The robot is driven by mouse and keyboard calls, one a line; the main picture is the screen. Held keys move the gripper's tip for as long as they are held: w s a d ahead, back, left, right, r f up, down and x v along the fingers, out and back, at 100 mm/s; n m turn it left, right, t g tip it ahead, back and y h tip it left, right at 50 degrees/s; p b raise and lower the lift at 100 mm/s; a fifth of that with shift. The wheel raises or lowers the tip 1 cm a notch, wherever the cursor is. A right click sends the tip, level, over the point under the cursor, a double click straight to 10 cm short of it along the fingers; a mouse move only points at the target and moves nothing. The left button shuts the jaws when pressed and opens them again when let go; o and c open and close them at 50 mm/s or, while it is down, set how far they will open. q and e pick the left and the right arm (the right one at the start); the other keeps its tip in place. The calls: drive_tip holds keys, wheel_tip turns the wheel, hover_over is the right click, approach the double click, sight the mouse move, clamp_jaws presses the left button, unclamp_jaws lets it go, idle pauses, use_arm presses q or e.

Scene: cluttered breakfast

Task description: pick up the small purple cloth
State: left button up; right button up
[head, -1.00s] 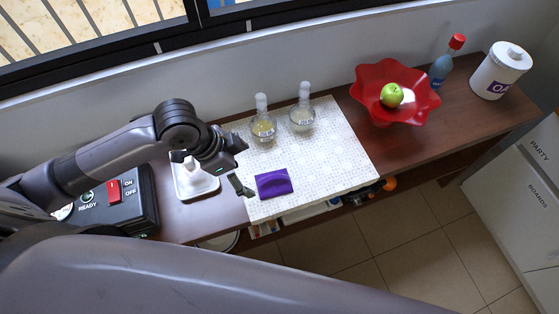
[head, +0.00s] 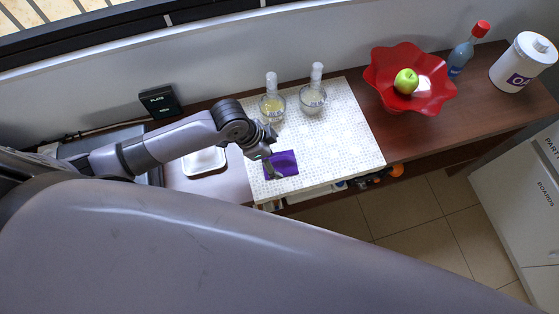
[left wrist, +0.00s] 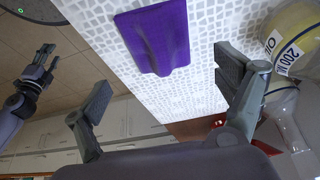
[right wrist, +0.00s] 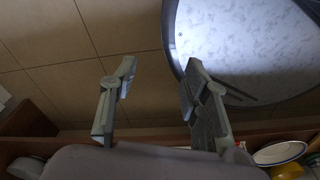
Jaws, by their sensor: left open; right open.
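The small purple cloth (head: 286,165) lies near the front left corner of the white patterned mat. My left gripper (head: 272,153) is beside it at its left edge and partly hides that edge. In the left wrist view the cloth (left wrist: 155,35) has a raised fold and lies beyond the open, empty fingers (left wrist: 165,92). My right gripper (right wrist: 160,85) is open and empty, with floor tiles behind it. It also shows at the left of the left wrist view (left wrist: 40,68).
Two glass flasks (head: 272,107) (head: 312,99) stand at the mat's (head: 345,135) back, close to my left gripper. A red bowl (head: 435,95) with a green apple (head: 406,81), a bottle (head: 461,58) and a white canister (head: 520,65) stand right. A white dish (head: 204,161) lies left.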

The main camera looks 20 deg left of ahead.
sight(278, 160)
use_arm(q)
drive_tip(key=shift+d+f, duration=0.1)
drive_tip(key=shift+f, duration=0.25)
drive_tip(key=p+x, duration=0.1)
drive_tip(key=x, duration=0.2)
drive_tip(key=shift+w+f, duration=0.1)
drive_tip(key=shift+f, duration=0.15)
drive_tip(key=shift+w+d+f, duration=0.1)
drive_tip(key=shift+d+f, duration=0.05)
drive_tip(key=shift+f, duration=0.3)
use_arm(e)
drive_tip(key=shift+s+d+r, duration=0.1)
drive_tip(key=shift+s+r, duration=0.1)
drive_tip(key=shift+s, duration=0.3)
drive_tip(key=shift+s+r, duration=0.2)
drive_tip(key=shift+s, duration=0.25)
use_arm(q)
drive_tip(key=shift+c, duration=0.5)
drive_tip(key=c, duration=1.1)
use_arm(e)
drive_tip(key=shift+w, duration=0.3)
use_arm(q)
drive_tip(key=shift+r, duration=0.1)
